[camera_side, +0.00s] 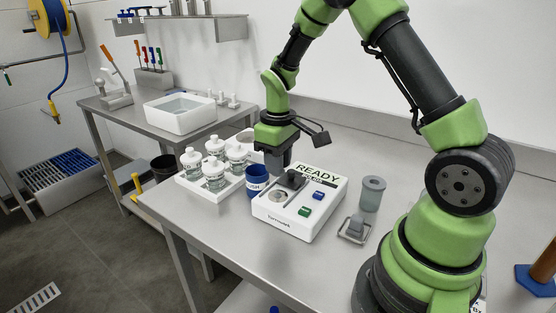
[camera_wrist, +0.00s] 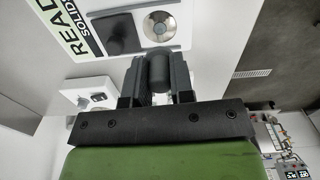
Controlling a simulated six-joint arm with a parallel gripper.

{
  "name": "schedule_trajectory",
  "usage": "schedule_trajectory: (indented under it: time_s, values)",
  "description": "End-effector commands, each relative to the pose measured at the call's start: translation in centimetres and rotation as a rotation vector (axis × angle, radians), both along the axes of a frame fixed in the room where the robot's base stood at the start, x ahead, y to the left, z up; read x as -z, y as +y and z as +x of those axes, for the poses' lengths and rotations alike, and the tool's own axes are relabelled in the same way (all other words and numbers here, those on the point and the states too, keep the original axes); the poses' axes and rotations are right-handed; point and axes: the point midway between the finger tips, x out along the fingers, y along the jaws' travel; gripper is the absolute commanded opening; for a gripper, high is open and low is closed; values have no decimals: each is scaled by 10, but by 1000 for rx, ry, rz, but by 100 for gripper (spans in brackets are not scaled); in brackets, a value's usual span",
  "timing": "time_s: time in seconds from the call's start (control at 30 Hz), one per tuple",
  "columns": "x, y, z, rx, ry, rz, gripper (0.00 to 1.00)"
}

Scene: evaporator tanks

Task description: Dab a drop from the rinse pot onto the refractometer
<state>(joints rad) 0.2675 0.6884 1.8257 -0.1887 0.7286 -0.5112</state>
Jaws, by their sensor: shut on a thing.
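The refractometer (camera_side: 292,224) is a white box on the bench with a sign reading READY. Its round metal sample well (camera_side: 277,195) is bare, and a dark lid (camera_side: 291,180) stands beside it. The well also shows in the wrist view (camera_wrist: 159,27), beyond my fingers. My gripper (camera_side: 278,165) points down just behind the blue pot and the refractometer. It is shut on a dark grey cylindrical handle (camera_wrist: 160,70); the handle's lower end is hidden. The blue pot (camera_side: 257,182) has a white label ending in "USH". I cannot tell which vessel is the rinse pot.
A white tray (camera_side: 223,193) with several lidded sample jars (camera_side: 214,176) stands left of the blue pot. A grey-green cup (camera_side: 372,194) and a small metal holder (camera_side: 355,229) are right of the refractometer.

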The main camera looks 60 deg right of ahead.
Motion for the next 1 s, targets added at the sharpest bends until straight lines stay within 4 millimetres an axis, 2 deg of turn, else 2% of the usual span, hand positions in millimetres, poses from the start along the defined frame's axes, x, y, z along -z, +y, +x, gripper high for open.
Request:
schedule_trajectory:
  time_s: [0.47, 0.83, 1.0]
  values:
    - [-1, 0, 0, 0, -1, 0, 0]
    - [-28, 0, 1, -1, -3, -2, 0]
    - [-34, 0, 0, 0, -1, 0, 0]
